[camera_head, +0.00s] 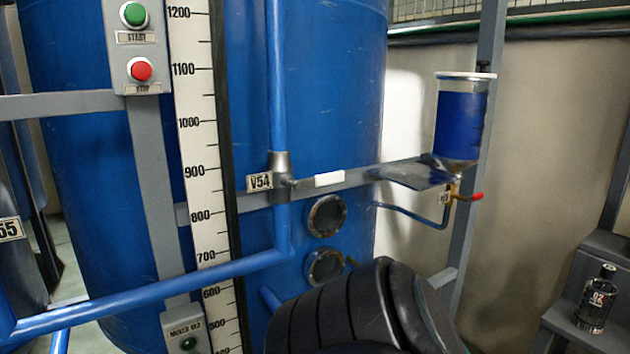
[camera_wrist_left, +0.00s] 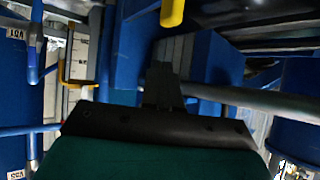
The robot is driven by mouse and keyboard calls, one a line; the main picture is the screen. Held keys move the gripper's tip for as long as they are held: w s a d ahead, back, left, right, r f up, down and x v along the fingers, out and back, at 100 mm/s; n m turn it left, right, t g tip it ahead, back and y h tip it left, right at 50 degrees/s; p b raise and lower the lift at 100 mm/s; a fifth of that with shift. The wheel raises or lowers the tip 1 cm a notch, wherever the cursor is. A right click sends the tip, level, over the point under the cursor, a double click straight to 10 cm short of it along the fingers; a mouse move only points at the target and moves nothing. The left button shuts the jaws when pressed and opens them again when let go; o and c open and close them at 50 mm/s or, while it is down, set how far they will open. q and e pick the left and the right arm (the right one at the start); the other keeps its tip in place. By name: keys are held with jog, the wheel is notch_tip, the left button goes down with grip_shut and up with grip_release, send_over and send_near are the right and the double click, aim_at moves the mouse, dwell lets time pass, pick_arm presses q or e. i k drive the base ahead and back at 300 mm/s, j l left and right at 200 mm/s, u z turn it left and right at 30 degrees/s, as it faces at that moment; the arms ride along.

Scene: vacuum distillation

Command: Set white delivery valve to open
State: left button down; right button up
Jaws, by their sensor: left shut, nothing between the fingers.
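The white delivery valve handle (camera_head: 329,179) lies horizontal in the head view. It points right from its fitting on the vertical blue pipe (camera_head: 278,90), beside the V54 label (camera_head: 260,182). In the left wrist view my left gripper (camera_wrist_left: 162,72) is dark, its fingers shut together with nothing between them. The white handle cannot be made out in that view. No gripper fingers show in the head view, and my right gripper is out of view.
A dark arm link of mine (camera_head: 345,312) fills the lower middle. A blue-filled vessel (camera_head: 460,120) with a red-handled valve (camera_head: 470,197) stands right of the handle. A scale (camera_head: 194,140) stands left. Yellow handles (camera_wrist_left: 172,12) and pipes surround the left gripper.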

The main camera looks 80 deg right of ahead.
aim_at(329, 178)
jog(key=z, duration=2.6)
